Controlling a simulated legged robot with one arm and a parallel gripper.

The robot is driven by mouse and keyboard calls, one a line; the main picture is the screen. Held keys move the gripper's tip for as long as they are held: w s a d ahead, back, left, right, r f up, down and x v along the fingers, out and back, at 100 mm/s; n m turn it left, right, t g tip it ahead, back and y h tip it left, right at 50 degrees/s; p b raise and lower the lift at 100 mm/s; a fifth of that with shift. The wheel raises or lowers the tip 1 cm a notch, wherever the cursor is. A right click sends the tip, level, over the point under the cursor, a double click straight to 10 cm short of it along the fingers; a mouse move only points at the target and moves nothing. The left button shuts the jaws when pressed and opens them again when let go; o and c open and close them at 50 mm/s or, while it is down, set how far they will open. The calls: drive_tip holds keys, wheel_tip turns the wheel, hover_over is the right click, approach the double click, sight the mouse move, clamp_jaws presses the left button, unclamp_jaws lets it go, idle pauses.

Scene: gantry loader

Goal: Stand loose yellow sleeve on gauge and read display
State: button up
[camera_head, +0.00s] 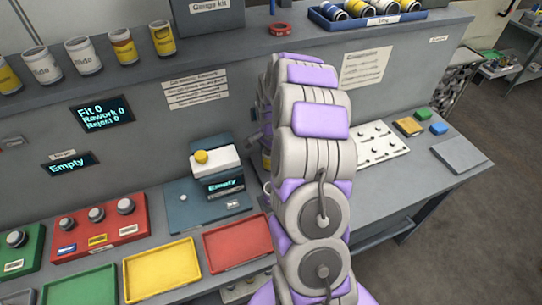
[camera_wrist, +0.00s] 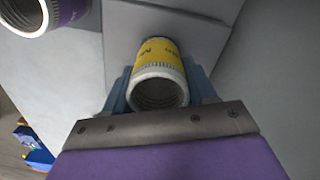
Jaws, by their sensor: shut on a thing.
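In the wrist view, my gripper (camera_wrist: 159,88) is shut on a yellow sleeve (camera_wrist: 158,53) with a white end. The sleeve's open, ridged end faces the camera, and a finger shows on each side. In the head view my arm hides most of the gripper and the sleeve. The gauge (camera_head: 215,165) stands left of my arm on the bench, a white block with a yellow knob on top. Its display (camera_head: 225,185) reads "Empty". A wall display (camera_head: 103,114) reads Fit 0, Rework 0, Reject 0.
Green (camera_head: 82,287), yellow (camera_head: 160,269) and red (camera_head: 236,242) trays line the bench front. Several cans stand on the upper shelf (camera_head: 222,46). A blue bin (camera_head: 368,24) holds more. A purple-banded sleeve (camera_wrist: 68,11) is near the held one. A white pegged board (camera_head: 377,146) lies right.

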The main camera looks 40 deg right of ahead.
drive_tip(key=o, duration=1.4)
drive_tip(key=shift+o, duration=0.2)
wheel_tip(320, 180, up, 17)
drive_tip(key=p, duration=0.3)
drive_tip(key=shift+d+r, duration=0.1)
